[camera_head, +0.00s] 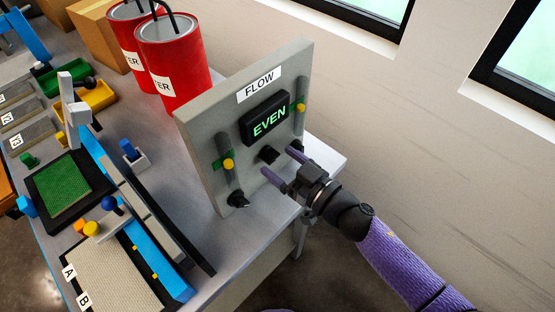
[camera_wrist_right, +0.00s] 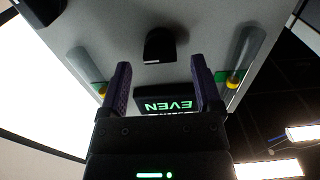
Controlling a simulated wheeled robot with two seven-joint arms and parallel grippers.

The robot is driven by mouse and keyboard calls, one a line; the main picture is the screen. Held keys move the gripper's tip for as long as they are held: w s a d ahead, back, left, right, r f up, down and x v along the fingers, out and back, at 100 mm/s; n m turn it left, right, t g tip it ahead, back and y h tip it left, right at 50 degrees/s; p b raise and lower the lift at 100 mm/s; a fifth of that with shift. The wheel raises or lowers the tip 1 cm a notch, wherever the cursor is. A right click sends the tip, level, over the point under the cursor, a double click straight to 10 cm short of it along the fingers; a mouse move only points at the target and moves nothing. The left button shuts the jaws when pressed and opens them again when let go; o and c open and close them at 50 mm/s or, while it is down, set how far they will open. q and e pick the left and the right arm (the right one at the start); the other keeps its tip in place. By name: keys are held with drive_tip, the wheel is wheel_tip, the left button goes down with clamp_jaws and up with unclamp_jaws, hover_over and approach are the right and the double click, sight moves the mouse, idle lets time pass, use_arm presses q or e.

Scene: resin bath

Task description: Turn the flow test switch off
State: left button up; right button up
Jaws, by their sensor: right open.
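The grey flow panel (camera_head: 215,130) stands upright on the bench, with a FLOW label and a lit display (camera_head: 266,119) reading EVEN. A small black switch (camera_head: 268,154) sits below the display; it also shows in the right wrist view (camera_wrist_right: 160,45). Its setting is too small to tell. My right gripper (camera_head: 278,161) is open and empty, pointing at the panel face by the switch. In the wrist view the open fingers (camera_wrist_right: 160,68) appear on either side of the switch's line. I cannot tell whether they touch anything. My left gripper is not in view.
A black knob (camera_head: 237,199) is at the panel's lower left, and another (camera_wrist_right: 40,8) shows in the wrist view. Two gauge tubes with yellow markers flank the display. Red drums (camera_head: 174,65) stand behind. Trays, blocks and a blue rail (camera_head: 150,255) crowd the bench leftward.

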drive_tip(key=shift+w+a, duration=0.45)
drive_tip(key=shift+a, duration=0.05)
drive_tip(key=shift+c, duration=0.3)
clamp_jaws()
